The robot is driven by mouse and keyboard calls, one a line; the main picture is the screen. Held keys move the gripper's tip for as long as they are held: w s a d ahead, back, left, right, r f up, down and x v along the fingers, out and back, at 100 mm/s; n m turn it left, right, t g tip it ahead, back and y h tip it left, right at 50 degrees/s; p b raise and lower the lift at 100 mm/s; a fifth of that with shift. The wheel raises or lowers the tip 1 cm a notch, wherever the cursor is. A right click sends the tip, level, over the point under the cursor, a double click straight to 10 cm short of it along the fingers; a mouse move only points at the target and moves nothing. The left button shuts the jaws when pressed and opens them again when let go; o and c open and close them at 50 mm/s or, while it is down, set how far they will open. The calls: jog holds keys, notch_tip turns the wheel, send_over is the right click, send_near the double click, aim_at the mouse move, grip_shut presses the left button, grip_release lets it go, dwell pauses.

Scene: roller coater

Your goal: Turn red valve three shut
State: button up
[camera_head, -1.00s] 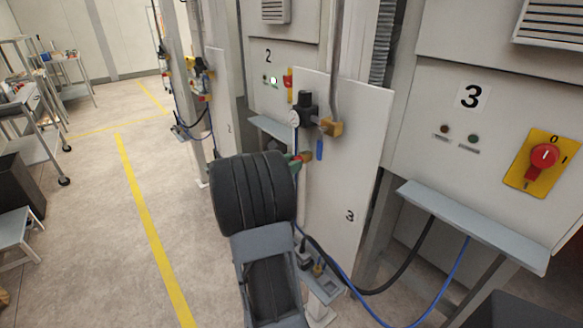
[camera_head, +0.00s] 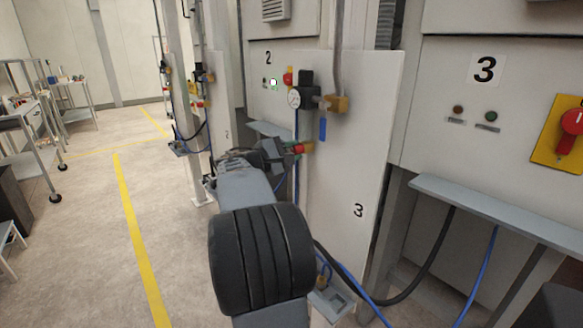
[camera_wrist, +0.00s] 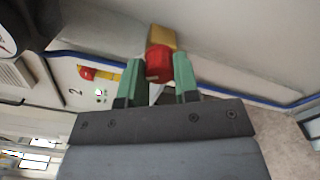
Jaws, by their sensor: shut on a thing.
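The red valve (camera_head: 298,149) sits on the side of the white panel marked 3 (camera_head: 357,160). In the wrist view the red valve knob (camera_wrist: 158,64) lies between the two green fingers of my gripper (camera_wrist: 158,80), with a brass-coloured fitting (camera_wrist: 162,38) behind it. My gripper is shut on the knob; the fingers touch its two sides. In the head view my arm reaches to the valve from the left, and the fingertips are small and partly hidden.
A gauge (camera_head: 294,98) and a blue lever (camera_head: 322,130) are above the valve. Blue and black hoses hang below. A red rotary switch on a yellow plate (camera_head: 570,135) is at right. Open floor with a yellow line (camera_head: 135,230) lies at left.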

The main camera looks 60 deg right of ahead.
jog(key=m+b, duration=0.6)
jog(key=b, duration=0.1)
jog(key=shift+f, duration=0.1)
dwell(0.4)
jog(key=o, duration=0.9)
jog(key=shift+o, duration=0.2)
jog(key=p+v, duration=0.1)
jog(key=v, duration=1.3)
jog(key=shift+d, duration=0.1)
